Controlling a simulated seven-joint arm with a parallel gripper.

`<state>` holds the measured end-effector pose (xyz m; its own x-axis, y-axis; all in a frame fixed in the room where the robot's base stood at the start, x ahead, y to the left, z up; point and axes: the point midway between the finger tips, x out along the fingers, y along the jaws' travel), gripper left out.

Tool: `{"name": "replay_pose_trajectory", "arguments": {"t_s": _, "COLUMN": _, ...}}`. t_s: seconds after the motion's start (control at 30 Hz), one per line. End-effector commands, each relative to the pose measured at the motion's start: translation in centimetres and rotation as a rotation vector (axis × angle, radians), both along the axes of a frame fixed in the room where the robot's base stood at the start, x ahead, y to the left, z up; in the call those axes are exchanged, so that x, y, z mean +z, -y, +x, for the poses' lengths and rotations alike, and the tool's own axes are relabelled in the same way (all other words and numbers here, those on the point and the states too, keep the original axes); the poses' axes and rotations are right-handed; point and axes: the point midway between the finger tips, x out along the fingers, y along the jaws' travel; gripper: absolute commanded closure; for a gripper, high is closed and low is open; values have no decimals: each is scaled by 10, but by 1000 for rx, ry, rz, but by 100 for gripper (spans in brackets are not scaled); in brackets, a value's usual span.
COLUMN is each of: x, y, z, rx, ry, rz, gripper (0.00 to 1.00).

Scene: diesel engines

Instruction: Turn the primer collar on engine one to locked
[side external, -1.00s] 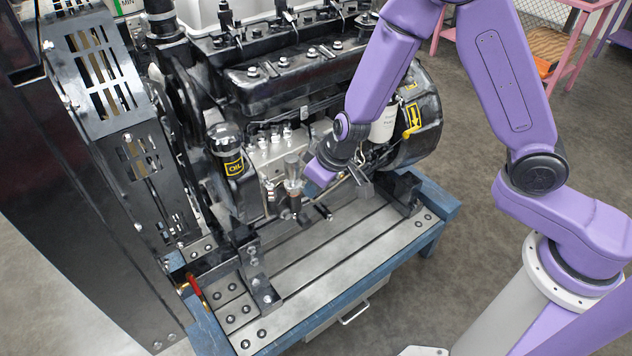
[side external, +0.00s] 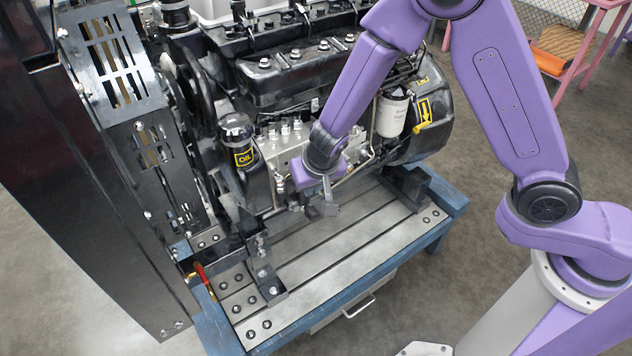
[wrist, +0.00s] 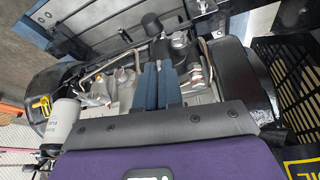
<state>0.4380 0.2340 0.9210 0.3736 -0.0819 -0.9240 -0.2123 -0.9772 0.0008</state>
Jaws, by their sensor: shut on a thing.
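Engine one (side external: 300,80) is a black diesel engine on a metal bed. In the wrist view, a grey cylindrical primer body (wrist: 180,42) stands beside a dark handle with a rounded black end (wrist: 152,24), which appears to belong to the primer collar. My gripper (wrist: 158,66) has its two blue-grey fingers close together at this handle, shut on it. In the side view my gripper (side external: 326,200) is low in front of the engine and covers most of the primer. The collar's markings are not readable, so I cannot tell its position.
A white canister (side external: 392,113) is to the right. Thin pipes run close by. The slotted bed (side external: 340,245) is clear in front. A black guard panel (side external: 105,200) rises at left.

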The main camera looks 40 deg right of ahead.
Motion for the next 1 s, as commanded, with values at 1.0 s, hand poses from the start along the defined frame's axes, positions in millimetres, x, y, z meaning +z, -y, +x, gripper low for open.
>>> {"name": "replay_pose_trajectory", "arguments": {"t_s": 1.0, "x": 0, "y": -26, "z": 13, "rx": -499, "ry": 1, "rz": 2, "gripper": 100}}
